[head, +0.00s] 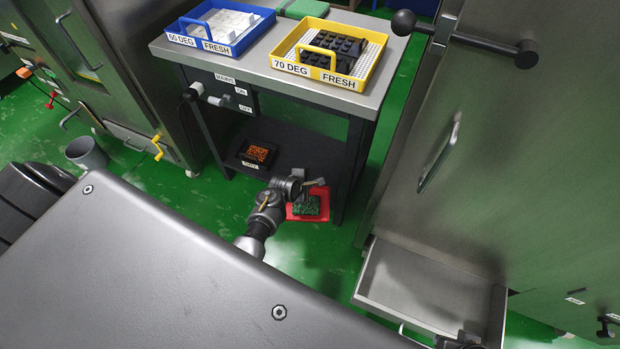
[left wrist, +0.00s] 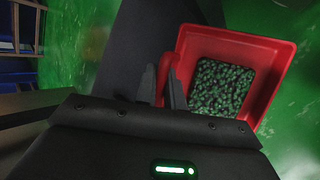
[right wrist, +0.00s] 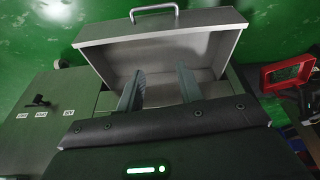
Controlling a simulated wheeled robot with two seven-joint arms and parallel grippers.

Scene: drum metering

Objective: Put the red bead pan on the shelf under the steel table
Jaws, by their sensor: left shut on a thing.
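The red bead pan (head: 324,212) holds dark green beads and sits low by the table's right front leg. My left gripper (head: 305,184) reaches down to it. The dark shelf (head: 305,160) is under the steel table (head: 260,72). I cannot tell the pan's height against the shelf. My right gripper (right wrist: 158,88) is open and empty, in front of an open steel drawer (right wrist: 150,48).
A black pan of orange beads (head: 258,153) stands on the shelf's left part. A blue tray (head: 190,41) and a yellow tray (head: 350,84) stand on the table. The open drawer (head: 425,290) juts out at right, below a steel cabinet (head: 510,150).

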